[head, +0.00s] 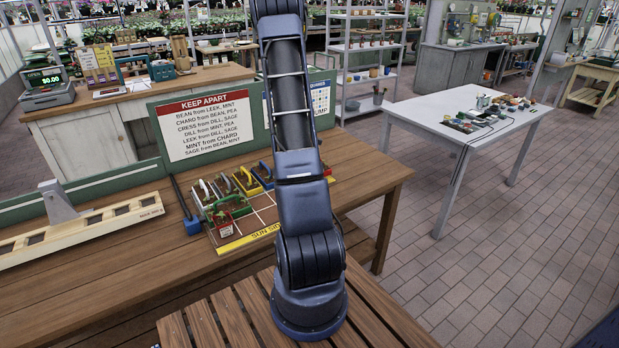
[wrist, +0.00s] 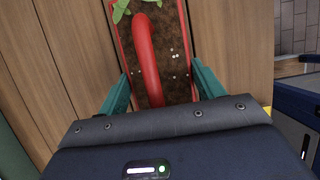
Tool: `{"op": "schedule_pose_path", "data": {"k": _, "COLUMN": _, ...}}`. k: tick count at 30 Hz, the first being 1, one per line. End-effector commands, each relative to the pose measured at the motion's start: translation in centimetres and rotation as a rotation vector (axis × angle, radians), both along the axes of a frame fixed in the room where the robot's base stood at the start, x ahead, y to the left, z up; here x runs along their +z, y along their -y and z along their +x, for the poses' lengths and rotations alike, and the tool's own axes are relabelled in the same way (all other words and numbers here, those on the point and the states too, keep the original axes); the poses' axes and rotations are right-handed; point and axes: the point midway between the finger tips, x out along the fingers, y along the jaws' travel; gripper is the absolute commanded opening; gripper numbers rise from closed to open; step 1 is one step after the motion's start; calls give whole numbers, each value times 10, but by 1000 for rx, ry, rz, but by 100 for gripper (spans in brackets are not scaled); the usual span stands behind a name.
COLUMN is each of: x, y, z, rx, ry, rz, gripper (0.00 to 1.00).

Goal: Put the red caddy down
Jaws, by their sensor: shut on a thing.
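The red caddy (wrist: 146,60) shows from above in the wrist view. It is a narrow red box with dark soil, a green leafy plant at its far end and an arched red handle. My gripper (wrist: 160,80) has its teal fingers on either side of the caddy and is shut on it. The caddy's near end is hidden by the gripper body. Wooden planks lie beneath; I cannot tell whether the caddy touches them. In the head view my arm hides the gripper, and a small patch of red (head: 328,170) shows at its right edge.
Several colored caddies, including a yellow one (head: 247,183), stand on a gridded board (head: 252,238) on the wooden bench (head: 130,262). A "KEEP APART" sign (head: 204,125) stands behind. A long pale rack (head: 80,235) lies at left. A white table (head: 425,115) stands at right.

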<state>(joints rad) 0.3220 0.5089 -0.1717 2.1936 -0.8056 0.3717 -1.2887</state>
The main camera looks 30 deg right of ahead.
Motion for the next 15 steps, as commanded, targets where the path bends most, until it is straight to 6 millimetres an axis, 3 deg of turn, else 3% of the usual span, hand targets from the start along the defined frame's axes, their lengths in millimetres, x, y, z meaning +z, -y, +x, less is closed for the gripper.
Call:
{"op": "schedule_pose_path", "data": {"k": 7, "x": -28, "y": 0, "z": 0, "rx": 1, "ry": -4, "rz": 0, "gripper": 32}}
{"op": "schedule_pose_path", "data": {"k": 15, "x": -30, "y": 0, "z": 0, "rx": 1, "ry": 0, "rz": 0, "gripper": 32}}
